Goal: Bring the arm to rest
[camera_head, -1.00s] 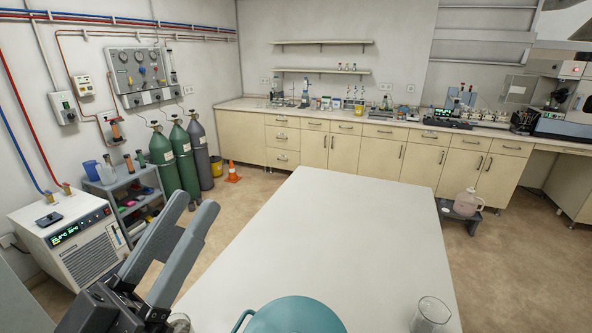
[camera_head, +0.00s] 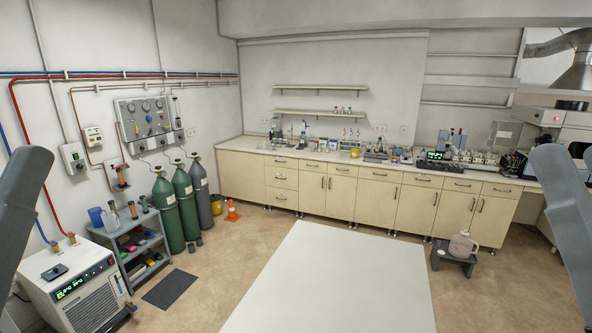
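Part of my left gripper (camera_head: 26,200) shows as a grey, finger-like piece raised at the left edge of the head view. Part of my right gripper (camera_head: 562,205) shows as a similar grey piece at the right edge. The rest of both grippers and arms is cut off by the frame. I see no object at either visible piece. I cannot tell whether either gripper is open or shut.
A bare white table (camera_head: 335,275) lies ahead between the grippers. A chiller (camera_head: 80,290), a grey shelf cart (camera_head: 135,250) and gas cylinders (camera_head: 183,200) stand at left. A long cabinet bench (camera_head: 340,195) runs along the back. A jug (camera_head: 462,245) sits on a low stool.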

